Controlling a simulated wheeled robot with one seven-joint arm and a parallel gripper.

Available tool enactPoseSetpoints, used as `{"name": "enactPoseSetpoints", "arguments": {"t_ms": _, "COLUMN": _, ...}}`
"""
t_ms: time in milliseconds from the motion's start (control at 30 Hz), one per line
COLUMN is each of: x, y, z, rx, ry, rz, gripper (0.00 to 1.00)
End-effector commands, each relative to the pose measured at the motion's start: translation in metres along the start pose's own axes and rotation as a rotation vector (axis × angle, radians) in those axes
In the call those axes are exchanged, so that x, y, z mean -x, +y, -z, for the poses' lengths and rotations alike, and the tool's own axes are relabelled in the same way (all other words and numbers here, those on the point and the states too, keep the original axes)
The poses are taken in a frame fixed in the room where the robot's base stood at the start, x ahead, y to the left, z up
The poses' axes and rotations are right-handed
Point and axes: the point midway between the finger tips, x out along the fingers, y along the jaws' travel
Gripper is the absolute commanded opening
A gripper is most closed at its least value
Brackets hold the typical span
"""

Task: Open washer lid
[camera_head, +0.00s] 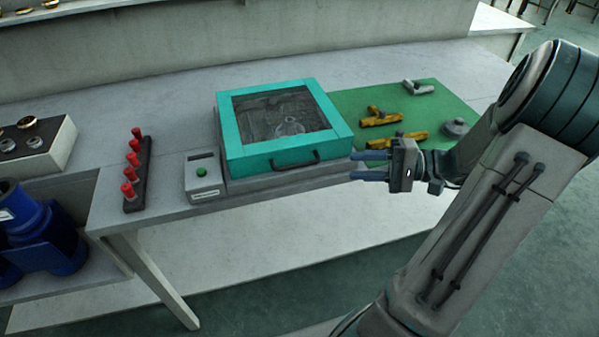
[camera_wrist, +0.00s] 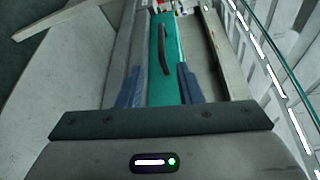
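The washer is a low box with a teal-framed lid (camera_head: 234,137) and a clear window, standing on the table in the head view. The lid lies closed. A dark bar handle (camera_head: 296,161) is on its front face. The handle also shows in the wrist view (camera_wrist: 163,50), on the teal front (camera_wrist: 157,85) beyond my fingers. My gripper (camera_head: 368,165) is to the right of the handle, near the washer's front right corner, apart from the handle. Its two blue fingers are spread with nothing held between them; the wrist view shows the gap (camera_wrist: 160,88).
A small grey box with a green button (camera_head: 201,172) stands left of the washer. Beyond it is a dark rack with red-topped pegs (camera_head: 130,174). A green mat (camera_head: 352,103) with yellow parts (camera_head: 381,119) and grey parts lies right of the washer, behind my gripper.

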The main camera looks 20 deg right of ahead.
Motion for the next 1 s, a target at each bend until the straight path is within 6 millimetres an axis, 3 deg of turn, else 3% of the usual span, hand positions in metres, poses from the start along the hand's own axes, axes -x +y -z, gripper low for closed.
{"name": "enactPoseSetpoints", "arguments": {"t_ms": 167, "x": -0.011, "y": 0.0, "z": 0.002, "rx": 0.006, "ry": 0.006, "rz": 0.02, "gripper": 0.33}}
{"name": "enactPoseSetpoints", "arguments": {"t_ms": 700, "x": -0.116, "y": -0.001, "z": 0.002, "rx": 0.003, "ry": 0.005, "rz": 0.016, "gripper": 0.33}}
{"name": "enactPoseSetpoints", "arguments": {"t_ms": 1000, "x": -0.135, "y": -0.002, "z": 0.003, "rx": 0.004, "ry": 0.008, "rz": 0.015, "gripper": 0.33}}
